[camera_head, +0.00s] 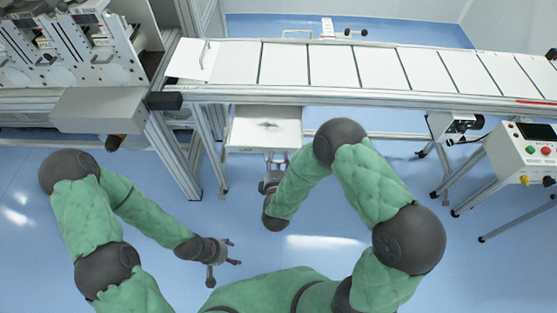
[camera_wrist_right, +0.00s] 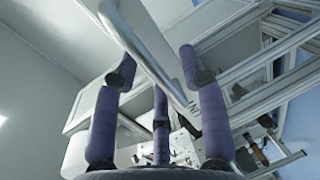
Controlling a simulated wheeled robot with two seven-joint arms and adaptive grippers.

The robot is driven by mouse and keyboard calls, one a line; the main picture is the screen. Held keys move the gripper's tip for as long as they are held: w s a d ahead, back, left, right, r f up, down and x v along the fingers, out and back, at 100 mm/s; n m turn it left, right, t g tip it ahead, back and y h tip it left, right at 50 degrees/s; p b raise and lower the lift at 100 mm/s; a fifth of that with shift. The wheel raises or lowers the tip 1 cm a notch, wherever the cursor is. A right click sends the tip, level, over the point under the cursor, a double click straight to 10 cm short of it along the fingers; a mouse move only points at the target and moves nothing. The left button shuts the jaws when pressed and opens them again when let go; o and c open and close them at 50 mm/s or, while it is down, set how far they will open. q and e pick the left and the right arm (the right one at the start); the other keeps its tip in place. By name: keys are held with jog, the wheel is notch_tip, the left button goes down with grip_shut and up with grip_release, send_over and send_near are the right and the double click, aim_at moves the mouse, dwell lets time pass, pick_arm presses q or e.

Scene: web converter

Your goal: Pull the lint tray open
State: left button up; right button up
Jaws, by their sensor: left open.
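The lint tray (camera_head: 240,133) is a pale box under the conveyor, with a dark label on its front edge. Its upper face shows in front of the conveyor, with a small grey patch on it. My right gripper (camera_head: 275,158) is at the tray's front edge, partly hidden by my arm. In the right wrist view, a pale handle bar (camera_wrist_right: 146,50) runs slantwise between the spread fingers of my right gripper (camera_wrist_right: 157,62), with gaps visible beside it. My left gripper (camera_head: 230,262) is open and empty, low over the blue floor, away from the tray.
The conveyor (camera_head: 330,66) with white panels runs across above the tray. Its metal legs (camera_head: 205,140) stand just left of the tray. A grey machine (camera_head: 95,50) is at the left, and a control box with buttons (camera_head: 530,150) at the right. The floor (camera_head: 330,245) between is clear.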

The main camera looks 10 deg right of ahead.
jog(key=v, duration=1.2)
dwell(0.6)
notch_tip(320, 180, down, 13)
jog(key=m+g+y, duration=0.4)
jog(key=m+g, duration=0.3)
jog(key=m, duration=0.1)
jog(key=s+f+m+g+y, duration=0.2)
jog(key=s+f+m+g, duration=0.1)
jog(key=s+m, duration=0.1)
jog(key=s+f+m+g+y, duration=0.2)
jog(key=s+f+m+g, duration=0.1)
jog(key=s, duration=0.4)
jog(key=shift+s+a+f+m+g, duration=0.25)
jog(key=shift+m+g, duration=0.55)
jog(key=shift+m, duration=0.3)
